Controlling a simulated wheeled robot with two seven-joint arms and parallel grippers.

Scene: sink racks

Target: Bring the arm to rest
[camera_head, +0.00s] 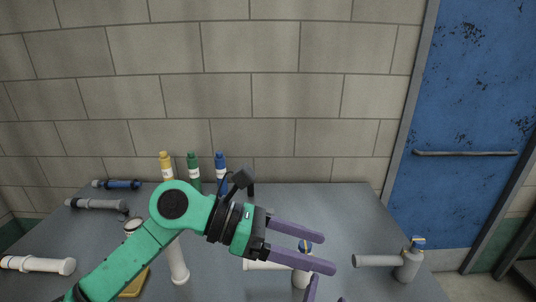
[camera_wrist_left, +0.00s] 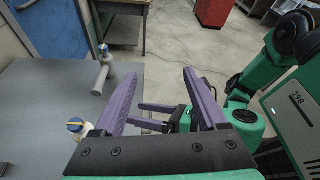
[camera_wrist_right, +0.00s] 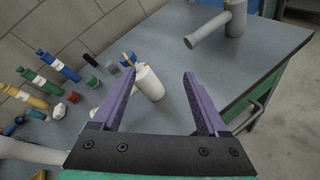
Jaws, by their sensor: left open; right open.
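My left arm reaches in from the left in the head view. Its gripper (camera_head: 328,250) has purple fingers spread over the right middle of the table. In the left wrist view the left gripper (camera_wrist_left: 161,76) is open and empty, with floor and table edge beyond. My right gripper (camera_wrist_right: 158,73) is open in the right wrist view, with nothing held between its fingers. In the head view only purple finger parts (camera_head: 311,290) show at the bottom edge, below the left gripper; the rest of it is hidden or out of frame.
A grey table (camera_head: 345,205) holds white and grey pipe pieces. A white fitting (camera_wrist_right: 150,83) stands beyond my right fingers. A grey pipe fitting (camera_head: 375,260) is at the right. Yellow (camera_head: 167,169), green (camera_head: 193,172) and blue (camera_head: 220,168) bottles stand near the wall.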

